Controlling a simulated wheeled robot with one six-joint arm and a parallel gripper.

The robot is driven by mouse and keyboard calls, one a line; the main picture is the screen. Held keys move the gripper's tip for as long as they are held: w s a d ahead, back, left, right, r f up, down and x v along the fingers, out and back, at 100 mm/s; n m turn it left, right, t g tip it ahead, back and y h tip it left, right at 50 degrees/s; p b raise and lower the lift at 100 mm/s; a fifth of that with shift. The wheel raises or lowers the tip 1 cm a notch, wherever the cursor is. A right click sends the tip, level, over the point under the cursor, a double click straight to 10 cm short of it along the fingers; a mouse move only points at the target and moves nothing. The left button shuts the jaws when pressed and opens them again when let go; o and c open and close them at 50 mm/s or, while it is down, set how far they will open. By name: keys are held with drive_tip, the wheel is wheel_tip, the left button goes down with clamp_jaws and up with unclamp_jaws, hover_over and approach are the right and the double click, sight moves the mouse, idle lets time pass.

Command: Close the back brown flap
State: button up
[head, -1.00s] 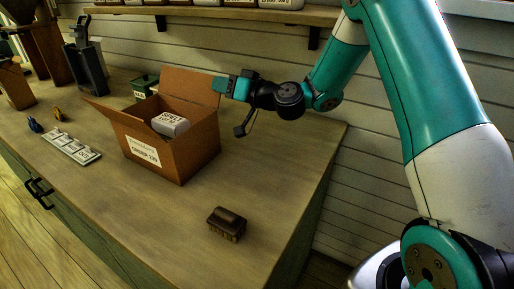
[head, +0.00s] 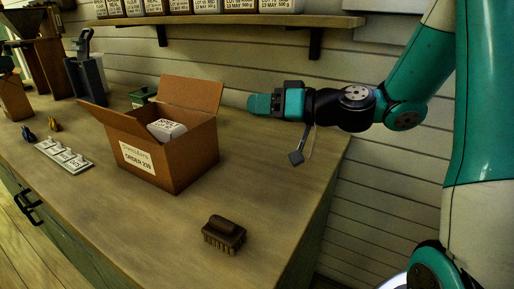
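An open brown cardboard box (head: 188,162) with a white order label stands on the bench, a white package (head: 166,131) inside it. Its back brown flap (head: 191,93) stands up from the rear edge, leaning slightly back. Another flap (head: 108,120) sticks out to the left. My gripper (head: 258,105) is to the right of the back flap at about the height of its lower part, pointing left, with a visible gap between them. Its teal fingers show side-on as one block, so their opening is hidden. Nothing is seen held.
A dark brush (head: 224,234) lies on the front bench top. A white strip tray (head: 64,156) is left of the box, and a green tin (head: 141,96) is behind it. A shelf (head: 230,21) with labelled packages runs above. Bench right of the box is clear.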

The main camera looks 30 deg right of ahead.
drive_tip(key=s+a+r+n+g+p, duration=0.1)
drive_tip(key=s+a+n+g+p, duration=0.3)
drive_tip(key=s+a+g, duration=0.6)
drive_tip(key=s+a+r+g+h+p, duration=0.1)
drive_tip(key=s+h+p, duration=0.4)
drive_tip(key=s, duration=0.5)
drive_tip(key=shift+s+r+g+h, duration=0.15)
drive_tip(key=shift+r+g+h, duration=0.15)
drive_tip(key=shift+r, duration=0.45)
drive_tip(key=shift+r, duration=0.1)
